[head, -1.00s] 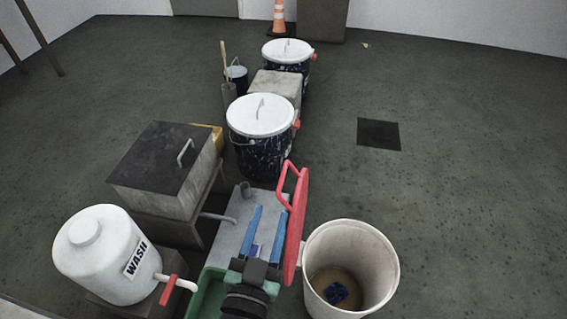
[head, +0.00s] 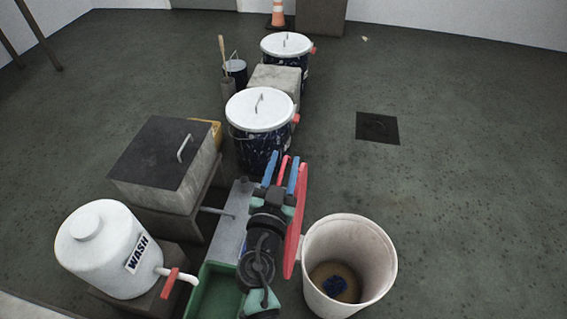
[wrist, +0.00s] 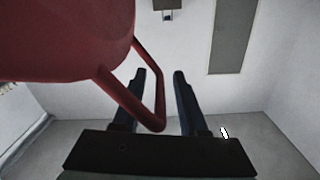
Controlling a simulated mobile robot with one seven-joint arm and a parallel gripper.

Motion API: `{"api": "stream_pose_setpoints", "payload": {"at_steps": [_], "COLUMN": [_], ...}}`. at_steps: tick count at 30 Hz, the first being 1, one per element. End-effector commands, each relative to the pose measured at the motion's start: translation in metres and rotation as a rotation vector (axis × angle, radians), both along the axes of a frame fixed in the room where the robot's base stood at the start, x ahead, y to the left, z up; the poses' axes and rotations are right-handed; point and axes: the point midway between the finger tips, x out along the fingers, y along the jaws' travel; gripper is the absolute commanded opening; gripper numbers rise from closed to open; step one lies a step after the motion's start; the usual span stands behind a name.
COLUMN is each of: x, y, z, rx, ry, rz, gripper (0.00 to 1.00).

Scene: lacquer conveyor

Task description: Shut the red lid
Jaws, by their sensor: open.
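The red lid (head: 293,245) stands upright, seen nearly edge-on, at the left rim of the open whitish bucket (head: 378,250). In the wrist view the lid (wrist: 60,40) fills the upper left, and its bent red handle (wrist: 158,85) sticks out toward the blue fingers. My gripper (head: 283,158) is open, left of the lid near its top. One finger shows on either side of the handle in the head view. The wrist view shows the handle's outer bar between the fingers (wrist: 160,73); I cannot tell whether either finger touches it.
A blue lump (head: 341,289) lies inside the bucket. Left of my arm are a green tray (head: 212,295), a white WASH jug (head: 95,250) and a dark-topped tank (head: 155,160). A white-lidded speckled drum (head: 257,145) stands beyond my gripper. The floor to the right is free.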

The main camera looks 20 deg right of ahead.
Motion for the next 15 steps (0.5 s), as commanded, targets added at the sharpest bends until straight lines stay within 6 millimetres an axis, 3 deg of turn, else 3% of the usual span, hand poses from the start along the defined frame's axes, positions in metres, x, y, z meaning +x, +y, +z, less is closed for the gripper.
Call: {"api": "stream_pose_setpoints", "payload": {"at_steps": [6,12,15], "x": [0.0001,0.0,-0.0001], "y": [-0.0002,0.0,0.0001], "z": [0.0002,0.0003,0.0003], "rx": [-0.001,-0.001,-0.001], "ry": [-0.001,-0.001,-0.001], "rz": [0.0,0.0,0.0], "gripper": [0.4,0.04,0.0]}}
